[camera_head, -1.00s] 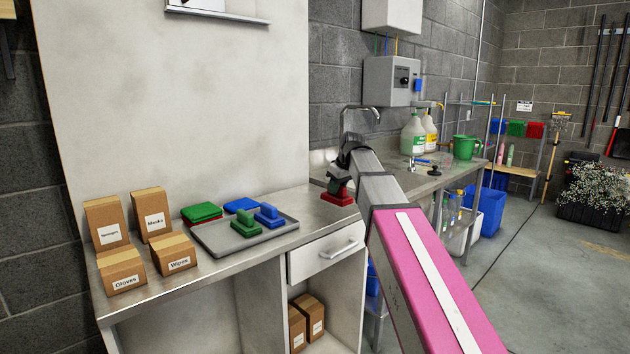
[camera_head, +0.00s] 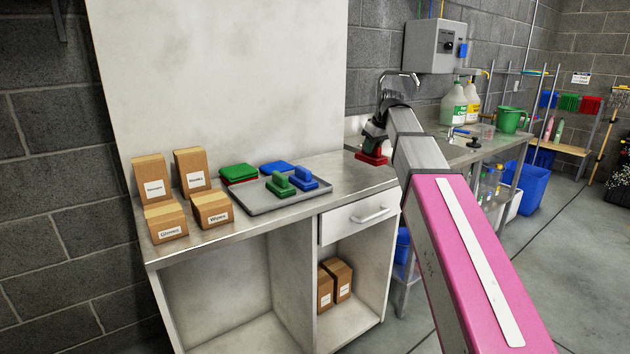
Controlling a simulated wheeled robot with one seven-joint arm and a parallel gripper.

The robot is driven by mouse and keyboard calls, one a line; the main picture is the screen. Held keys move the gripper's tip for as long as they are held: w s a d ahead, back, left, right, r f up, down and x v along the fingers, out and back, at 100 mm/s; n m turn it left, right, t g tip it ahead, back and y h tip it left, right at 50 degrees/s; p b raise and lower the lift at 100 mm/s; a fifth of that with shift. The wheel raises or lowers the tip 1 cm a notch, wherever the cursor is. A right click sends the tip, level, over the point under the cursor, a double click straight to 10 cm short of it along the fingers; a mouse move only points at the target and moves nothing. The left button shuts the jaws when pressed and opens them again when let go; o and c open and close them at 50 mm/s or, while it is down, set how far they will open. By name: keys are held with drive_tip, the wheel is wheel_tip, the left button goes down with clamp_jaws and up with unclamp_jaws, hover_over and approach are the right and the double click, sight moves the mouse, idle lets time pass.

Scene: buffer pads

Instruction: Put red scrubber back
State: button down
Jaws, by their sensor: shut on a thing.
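The red scrubber (camera_head: 371,158) is at the lower end of my gripper (camera_head: 372,144), which is shut on it. It shows over the right end of the steel counter; I cannot tell whether it touches the top. The grey tray (camera_head: 262,208) lies on the counter to the left. A green scrubber (camera_head: 281,187) and a blue scrubber (camera_head: 304,180) stand on the tray, handles up. Behind the tray are a green pad (camera_head: 239,172) with red under it and a blue pad (camera_head: 276,167). My arm hides part of the counter's right side.
Several cardboard boxes (camera_head: 165,221) stand on the counter's left end. The counter (camera_head: 345,181) is bare between the tray and the scrubber. A wall panel (camera_head: 230,80) rises behind. A sink bench with jugs (camera_head: 454,105) is at the right.

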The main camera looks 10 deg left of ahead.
drive_tip(key=s+a+r+n, duration=0.1)
drive_tip(key=s+a+n, duration=0.1)
drive_tip(key=s+a, duration=0.95)
drive_tip(key=s+a+r+n+g+y, duration=0.1)
drive_tip(key=s+a, duration=0.8)
drive_tip(key=a, duration=0.5)
drive_tip(key=s+a+r+n, duration=0.1)
drive_tip(key=s+a+n, duration=0.1)
drive_tip(key=s+a, duration=0.95)
drive_tip(key=w+f, duration=0.2)
drive_tip(key=w, duration=0.2)
drive_tip(key=w+f, duration=0.2)
drive_tip(key=w, duration=0.2)
drive_tip(key=w+d+f, duration=0.1)
drive_tip(key=w+f, duration=0.1)
drive_tip(key=w, duration=0.2)
drive_tip(key=shift+w+f, duration=0.2)
drive_tip(key=shift+w, duration=0.1)
drive_tip(key=shift+w+f, duration=0.1)
drive_tip(key=shift+f, duration=1.95)
drive_tip(key=shift+f, duration=0.15)
drive_tip(key=c, duration=0.9)
unclamp_jaws()
